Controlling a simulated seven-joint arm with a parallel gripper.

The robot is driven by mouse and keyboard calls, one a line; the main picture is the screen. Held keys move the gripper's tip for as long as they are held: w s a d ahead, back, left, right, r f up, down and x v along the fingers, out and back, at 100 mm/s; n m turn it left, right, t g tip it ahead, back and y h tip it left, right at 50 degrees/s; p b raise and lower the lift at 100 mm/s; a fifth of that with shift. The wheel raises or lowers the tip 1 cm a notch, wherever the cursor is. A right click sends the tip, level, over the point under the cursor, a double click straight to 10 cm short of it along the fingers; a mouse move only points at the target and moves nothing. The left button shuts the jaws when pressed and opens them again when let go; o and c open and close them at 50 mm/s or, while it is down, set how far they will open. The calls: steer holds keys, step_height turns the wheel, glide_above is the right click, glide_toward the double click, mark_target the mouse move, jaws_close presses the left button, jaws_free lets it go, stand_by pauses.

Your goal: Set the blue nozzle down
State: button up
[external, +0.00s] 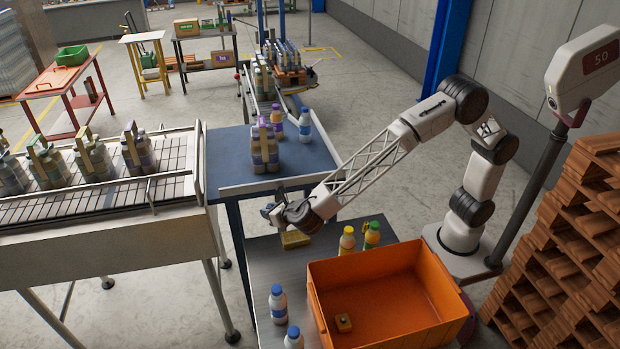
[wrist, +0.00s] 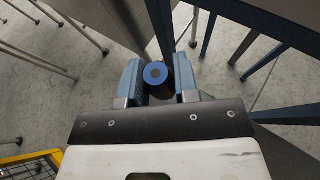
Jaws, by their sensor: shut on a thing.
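My gripper (wrist: 157,78) is shut on the blue nozzle (wrist: 155,73), whose round blue end with a dark centre shows between the two blue-grey fingers in the wrist view. In the external view my gripper (external: 275,213) is at the left end of my outstretched arm, near the back edge of the grey table (external: 262,258) and the near edge of the blue table. The nozzle cannot be made out there. In the wrist view, floor and table legs show beyond the fingers.
Bottle packs (external: 265,150) stand on the blue table.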

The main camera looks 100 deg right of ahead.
steer(key=shift+w+m+g+h, duration=0.6)
steer(key=shift+w+m+g, duration=0.55)
steer(key=shift+w, duration=0.4)
glide_above(266, 248)
steer(key=shift+w+f, duration=0.1)
steer(key=shift+f, duration=2.25)
steer(key=shift+f, duration=0.1)
steer(key=shift+f, duration=3)
steer(key=shift+f, duration=1.9)
steer(key=shift+f, duration=0.15)
steer(key=o, duration=0.9)
steer(key=shift+o, duration=0.2)
